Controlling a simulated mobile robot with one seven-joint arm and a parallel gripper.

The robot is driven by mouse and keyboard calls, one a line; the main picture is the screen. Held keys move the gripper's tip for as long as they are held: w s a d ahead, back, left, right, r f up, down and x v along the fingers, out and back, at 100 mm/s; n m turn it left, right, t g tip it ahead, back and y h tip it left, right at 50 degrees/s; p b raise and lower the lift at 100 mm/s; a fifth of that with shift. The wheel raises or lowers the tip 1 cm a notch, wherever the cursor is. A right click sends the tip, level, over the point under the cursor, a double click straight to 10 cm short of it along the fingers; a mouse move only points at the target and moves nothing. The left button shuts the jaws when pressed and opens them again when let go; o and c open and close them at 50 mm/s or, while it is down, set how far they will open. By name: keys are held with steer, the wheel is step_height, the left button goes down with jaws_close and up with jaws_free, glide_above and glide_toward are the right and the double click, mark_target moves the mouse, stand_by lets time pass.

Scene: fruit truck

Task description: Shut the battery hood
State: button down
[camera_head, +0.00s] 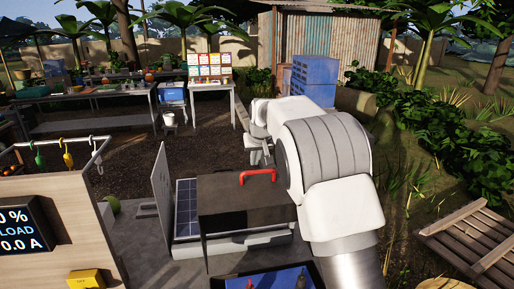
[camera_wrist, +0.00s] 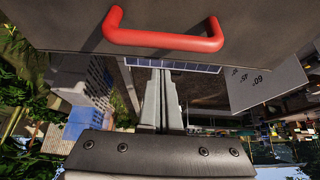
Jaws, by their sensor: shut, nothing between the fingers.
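The battery hood (camera_head: 248,207) is a dark brown box-like cover in the middle foreground of the head view. A red bar handle (camera_head: 259,175) stands on its far edge. In the wrist view the hood's dark face (camera_wrist: 60,28) fills the top, with the red handle (camera_wrist: 165,41) across it. My gripper (camera_wrist: 161,72) is shut and empty, its fingertips just below the handle in the picture, not around it. I cannot tell whether they touch the hood. In the head view my arm hides part of the hood's right side and most of the gripper. How far the hood is open is unclear.
A pale upright plate (camera_head: 161,196) stands left of the hood; its angle marks show in the wrist view (camera_wrist: 262,78). A blue solar panel (camera_head: 186,207) lies beside it. A wooden counter (camera_head: 45,225) is at left, blue crates (camera_head: 313,82) behind, a pallet (camera_head: 470,240) at right.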

mark_target(258, 182)
steer(key=shift+s+d, duration=0.2)
steer(key=shift+s, duration=0.75)
steer(key=shift+s+d, duration=0.2)
steer(key=shift+s, duration=0.7)
steer(key=shift+s+f, duration=0.1)
